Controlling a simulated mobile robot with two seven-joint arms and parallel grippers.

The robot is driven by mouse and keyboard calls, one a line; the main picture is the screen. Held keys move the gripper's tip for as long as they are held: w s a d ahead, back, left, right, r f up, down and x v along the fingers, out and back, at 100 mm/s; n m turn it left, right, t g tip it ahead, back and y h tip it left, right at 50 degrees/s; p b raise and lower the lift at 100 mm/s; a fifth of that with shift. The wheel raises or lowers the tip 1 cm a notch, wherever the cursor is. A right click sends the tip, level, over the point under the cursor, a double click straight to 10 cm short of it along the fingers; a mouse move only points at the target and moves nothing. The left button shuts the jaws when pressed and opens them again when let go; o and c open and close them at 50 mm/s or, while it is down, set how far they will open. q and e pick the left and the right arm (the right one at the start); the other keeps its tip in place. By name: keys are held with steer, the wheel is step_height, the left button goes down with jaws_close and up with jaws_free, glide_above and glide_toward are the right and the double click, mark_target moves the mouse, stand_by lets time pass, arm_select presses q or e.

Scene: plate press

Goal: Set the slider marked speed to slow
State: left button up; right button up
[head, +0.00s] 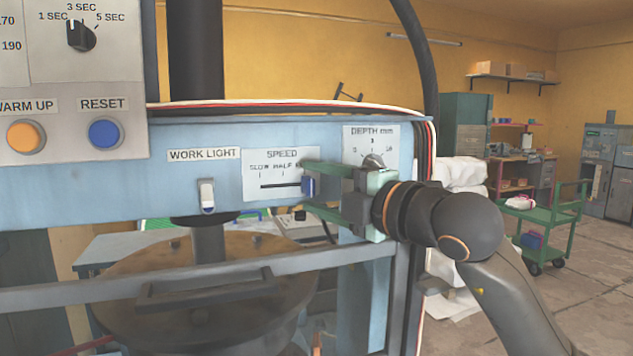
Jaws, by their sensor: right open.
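The speed slider panel (255,188) is a white plate on the blue beam, with SLOW and HALF readable and the third label mostly hidden by my gripper. Its dark slot runs left to right. The blue slider knob (308,187) is at the right end of the slot, away from SLOW. My right gripper (306,187) comes in from the right and is open, one green finger above the knob and one below. I cannot tell whether the fingers touch it. My left gripper is not in view.
Left of the speed panel is the work light switch (207,196). The depth dial (373,161) sits just above my right gripper. Warm up (25,136) and reset (105,134) buttons are on the left panel. A grey bar (230,266) crosses below, before the round brown plate (140,260).

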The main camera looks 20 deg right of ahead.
steer(key=shift+w+a, duration=0.1)
steer(key=shift+w, duration=0.1)
jaws_close()
stand_by(0.5)
stand_by(0.9)
